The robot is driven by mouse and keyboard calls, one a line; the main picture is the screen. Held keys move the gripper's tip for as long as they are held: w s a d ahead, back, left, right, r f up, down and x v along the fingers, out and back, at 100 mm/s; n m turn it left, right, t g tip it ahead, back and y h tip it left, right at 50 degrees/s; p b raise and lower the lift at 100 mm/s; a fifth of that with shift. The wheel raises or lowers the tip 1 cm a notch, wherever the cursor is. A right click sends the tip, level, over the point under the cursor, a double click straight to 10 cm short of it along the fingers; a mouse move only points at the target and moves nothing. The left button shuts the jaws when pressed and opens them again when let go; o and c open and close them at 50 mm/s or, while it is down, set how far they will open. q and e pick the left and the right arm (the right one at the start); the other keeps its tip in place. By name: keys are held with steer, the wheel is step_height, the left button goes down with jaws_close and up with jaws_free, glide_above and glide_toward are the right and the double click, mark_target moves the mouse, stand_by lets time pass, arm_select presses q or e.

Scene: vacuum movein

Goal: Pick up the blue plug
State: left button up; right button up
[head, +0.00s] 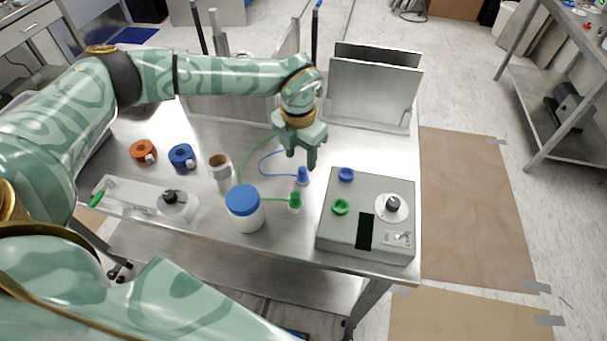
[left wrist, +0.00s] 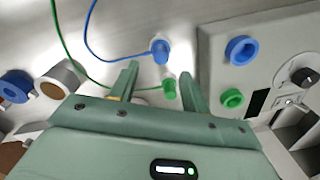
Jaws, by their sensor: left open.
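The blue plug (head: 303,175) stands on the metal table at the end of a thin blue cable, left of the grey box. It also shows in the left wrist view (left wrist: 160,50), beyond my fingertips and roughly between them. My left gripper (head: 301,162) is open and empty, with its fingers pointing down just above and behind the blue plug in the head view. It also shows in the left wrist view (left wrist: 158,76). The green plug (head: 295,201) stands close by, on a green cable, and shows between my fingers in the left wrist view (left wrist: 169,88). My right gripper is not in view.
The grey box (head: 364,240) has a blue socket (head: 346,174), a green socket (head: 340,207), a dial and a switch. A blue-lidded jar (head: 245,209) stands left of the plugs. Tape rolls (head: 181,156) lie further left. Upright metal plates (head: 370,94) stand at the back.

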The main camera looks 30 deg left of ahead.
mark_target(302, 168)
arm_select(q)
steer(key=f, duration=0.2)
steer(key=f+b, duration=0.1)
steer(key=f, duration=0.3)
steer(key=shift+w+d, duration=0.15)
steer(key=shift+w, duration=0.15)
steer(key=shift+s+r, duration=0.1)
steer(key=shift+r, duration=0.05)
jaws_close()
